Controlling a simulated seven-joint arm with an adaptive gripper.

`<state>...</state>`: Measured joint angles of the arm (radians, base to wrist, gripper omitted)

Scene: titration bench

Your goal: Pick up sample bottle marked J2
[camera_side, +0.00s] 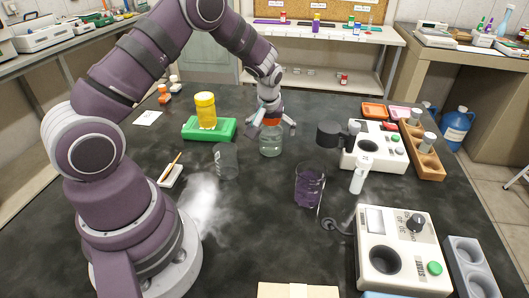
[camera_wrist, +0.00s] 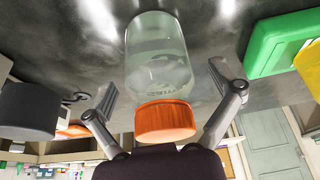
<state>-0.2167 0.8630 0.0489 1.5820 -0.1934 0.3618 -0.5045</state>
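A clear glass bottle (camera_side: 271,145) with an orange cap stands upright on the dark bench near its middle. In the wrist view the bottle (camera_wrist: 158,62) has a faint marking that I cannot read, so I cannot confirm J2. Its orange cap (camera_wrist: 165,121) lies between my fingers. My gripper (camera_side: 271,126) is above the bottle, with its fingers spread on both sides of the cap. In the wrist view my gripper (camera_wrist: 163,92) is open, with gaps between the fingers and the bottle. The cap is partly hidden by my gripper in the side view.
A yellow container (camera_side: 205,108) stands on a green holder (camera_side: 222,130) to the left. A clear beaker (camera_side: 226,162) is close at front left.

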